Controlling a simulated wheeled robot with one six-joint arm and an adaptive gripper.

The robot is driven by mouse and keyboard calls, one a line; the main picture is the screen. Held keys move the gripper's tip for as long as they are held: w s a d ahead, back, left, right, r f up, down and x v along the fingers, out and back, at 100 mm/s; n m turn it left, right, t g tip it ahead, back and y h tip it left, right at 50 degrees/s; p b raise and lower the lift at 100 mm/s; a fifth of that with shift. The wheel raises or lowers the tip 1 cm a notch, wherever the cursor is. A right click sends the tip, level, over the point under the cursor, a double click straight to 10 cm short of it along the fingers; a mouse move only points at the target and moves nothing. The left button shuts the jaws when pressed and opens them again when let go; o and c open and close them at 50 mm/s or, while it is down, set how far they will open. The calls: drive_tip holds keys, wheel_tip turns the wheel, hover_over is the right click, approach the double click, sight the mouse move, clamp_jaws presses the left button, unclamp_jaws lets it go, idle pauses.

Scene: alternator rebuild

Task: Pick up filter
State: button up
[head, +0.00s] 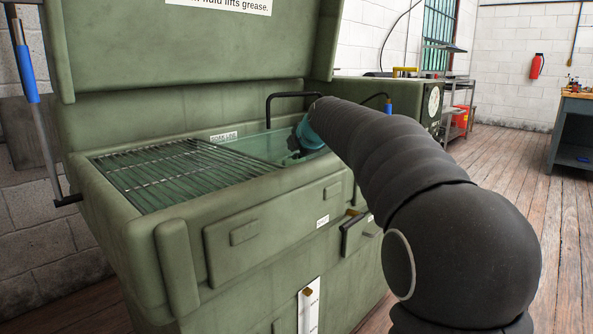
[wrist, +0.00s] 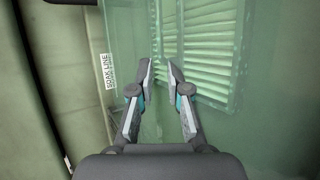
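A pale green slatted piece (wrist: 208,50), set in a frame, shows through the green fluid in the wrist view. It looks like a pleated filter, but I cannot be sure. My gripper (wrist: 161,72) points toward its lower left part, its two fingers apart with a gap and nothing seen between them. I cannot tell whether the fingertips touch the piece. In the head view my gripper (head: 300,140) is over the right basin of the green washer, mostly hidden behind my dark arm. No filter can be made out there.
The washer (head: 190,215) has a metal bar grate (head: 165,175) on the left and a green fluid basin (head: 262,146) on the right. A SOAK LINE label (wrist: 105,71) is on its back wall. A bent black pipe (head: 290,95) rises behind the basin. The raised lid (head: 190,40) stands above.

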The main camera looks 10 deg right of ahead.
sight(290, 156)
drive_tip(key=shift+p+x, duration=0.3)
drive_tip(key=shift+x, duration=3.6)
drive_tip(key=shift+r, duration=0.1)
clamp_jaws()
